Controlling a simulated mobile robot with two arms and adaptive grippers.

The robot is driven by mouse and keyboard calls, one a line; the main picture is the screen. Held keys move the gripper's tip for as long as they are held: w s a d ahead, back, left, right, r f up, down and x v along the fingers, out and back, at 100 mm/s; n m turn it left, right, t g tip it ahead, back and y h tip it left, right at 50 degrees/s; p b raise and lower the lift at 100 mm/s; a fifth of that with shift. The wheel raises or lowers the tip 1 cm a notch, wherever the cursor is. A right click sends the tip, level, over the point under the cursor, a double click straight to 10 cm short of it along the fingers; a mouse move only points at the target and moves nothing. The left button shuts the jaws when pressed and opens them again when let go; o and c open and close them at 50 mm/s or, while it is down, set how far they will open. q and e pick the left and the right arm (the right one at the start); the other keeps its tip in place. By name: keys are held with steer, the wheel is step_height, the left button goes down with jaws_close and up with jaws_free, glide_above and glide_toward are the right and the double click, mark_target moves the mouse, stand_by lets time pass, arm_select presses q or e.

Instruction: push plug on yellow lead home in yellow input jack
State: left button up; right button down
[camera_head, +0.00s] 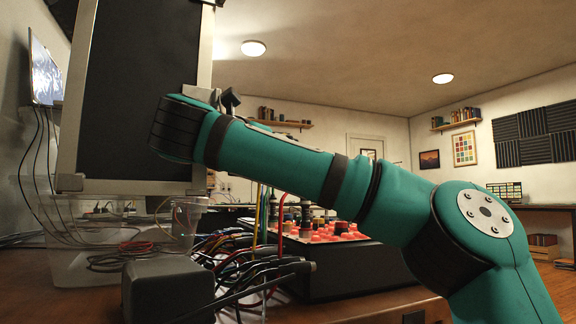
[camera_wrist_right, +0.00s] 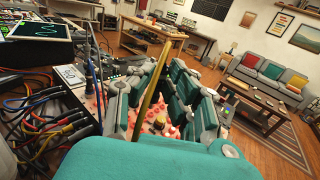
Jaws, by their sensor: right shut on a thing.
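My right gripper (camera_wrist_right: 165,78), green and jointed, is shut on the yellow lead (camera_wrist_right: 151,88) in the right wrist view. The lead runs upright between its fingers, above a panel with red caps (camera_wrist_right: 158,123). The plug on the lead and the yellow input jack cannot be made out. In the head view my right arm crosses from lower right to upper left, and its gripper is hidden. A thin upright yellow strand (camera_head: 257,213) shows below the arm; I cannot tell if it is the same lead. My left gripper is in neither view.
A large black-faced panel (camera_head: 135,90) stands close at the left in the head view. Tangled dark and coloured cables (camera_head: 255,268) lie beside the red-capped unit (camera_head: 335,234). A grey box (camera_head: 165,288) sits at the front. A lit screen (camera_wrist_right: 40,32) is at the wrist view's left.

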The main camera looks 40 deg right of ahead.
steer(key=shift+w+f+b, duration=0.1)
steer(key=shift+f+b, duration=1.45)
steer(key=shift+f, duration=0.8)
steer(key=shift+a+f+b, duration=0.1)
steer(key=shift+f+b, duration=0.6)
steer(key=shift+b, duration=0.15)
steer(key=shift+r+b, duration=0.1)
steer(key=shift+b, duration=0.4)
steer(key=shift+f+b, duration=1.2)
steer(key=shift+f, duration=0.05)
steer(key=c, duration=1.8)
jaws_free()
steer(key=o, duration=0.6)
steer(key=shift+a, duration=0.1)
